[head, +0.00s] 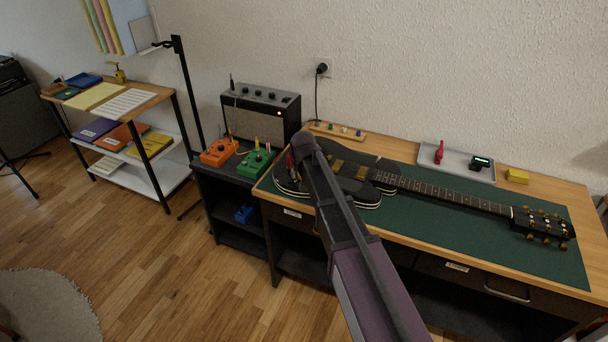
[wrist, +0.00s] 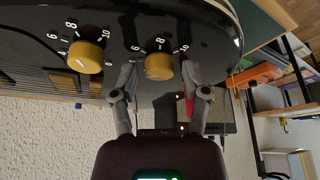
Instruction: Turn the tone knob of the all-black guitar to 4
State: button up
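The black guitar (head: 350,172) lies on a green mat (head: 440,213) on the wooden bench. In the head view my arm hides part of its body and my gripper. In the wrist view the glossy black body (wrist: 30,25) bears two gold knobs with white numbers. My gripper (wrist: 164,80) is open, with one finger on each side of the right-hand knob (wrist: 159,66); I cannot tell whether they touch it. Numbers 6 and 8 show beside that knob; its pointer is unclear. The other gold knob (wrist: 86,57) sits to the left, outside the fingers. I cannot read which is tone.
A small amplifier (head: 260,112) and orange (head: 219,152) and green (head: 256,162) pedals stand left of the guitar. A grey tray (head: 456,163) with small items and a yellow block (head: 517,176) lie behind the neck. The mat's front right is clear.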

grip_shut()
jog(key=shift+n, duration=0.5)
jog(key=shift+o, duration=2.3)
grip_release()
